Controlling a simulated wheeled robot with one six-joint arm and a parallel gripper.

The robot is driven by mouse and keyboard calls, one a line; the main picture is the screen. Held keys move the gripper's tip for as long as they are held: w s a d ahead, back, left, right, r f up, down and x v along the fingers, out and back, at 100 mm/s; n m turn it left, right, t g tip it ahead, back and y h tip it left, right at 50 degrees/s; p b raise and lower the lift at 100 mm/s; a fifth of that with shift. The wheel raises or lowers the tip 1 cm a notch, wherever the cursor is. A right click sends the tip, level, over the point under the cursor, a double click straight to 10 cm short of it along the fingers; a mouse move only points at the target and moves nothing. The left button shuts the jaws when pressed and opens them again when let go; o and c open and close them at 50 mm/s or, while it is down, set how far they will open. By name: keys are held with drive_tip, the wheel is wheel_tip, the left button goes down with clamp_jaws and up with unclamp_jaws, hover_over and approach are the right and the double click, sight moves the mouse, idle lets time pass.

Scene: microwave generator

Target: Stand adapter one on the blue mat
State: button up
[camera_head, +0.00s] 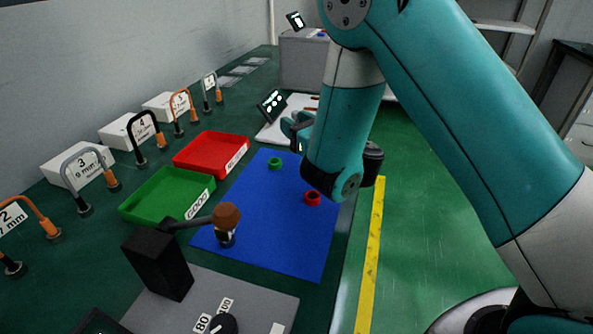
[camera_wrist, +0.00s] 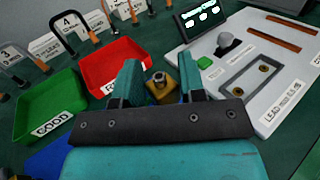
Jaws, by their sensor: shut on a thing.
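My gripper (camera_wrist: 161,80) is shut on a small brass-coloured adapter (camera_wrist: 161,89) with a silver round end, seen between the teal fingers in the wrist view. I cannot read a number on it. A corner of the mat shows in the wrist view (camera_wrist: 49,160). On the mat are a green ring (camera_head: 275,163) and a red ring (camera_head: 312,198).
The red tray (camera_head: 207,146) and green GOOD tray (camera_head: 160,190) lie left of the mat. A black block (camera_head: 157,264) with a brown-ended arm (camera_head: 226,215) stands at the near edge. The light panel (camera_wrist: 268,70) with a black display (camera_wrist: 200,16) lies beyond. The mat's middle is clear.

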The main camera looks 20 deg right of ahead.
wheel_tip(320, 180, down, 7)
drive_tip(key=b, duration=0.4)
drive_tip(key=shift+r, duration=0.15)
drive_tip(key=o, duration=1)
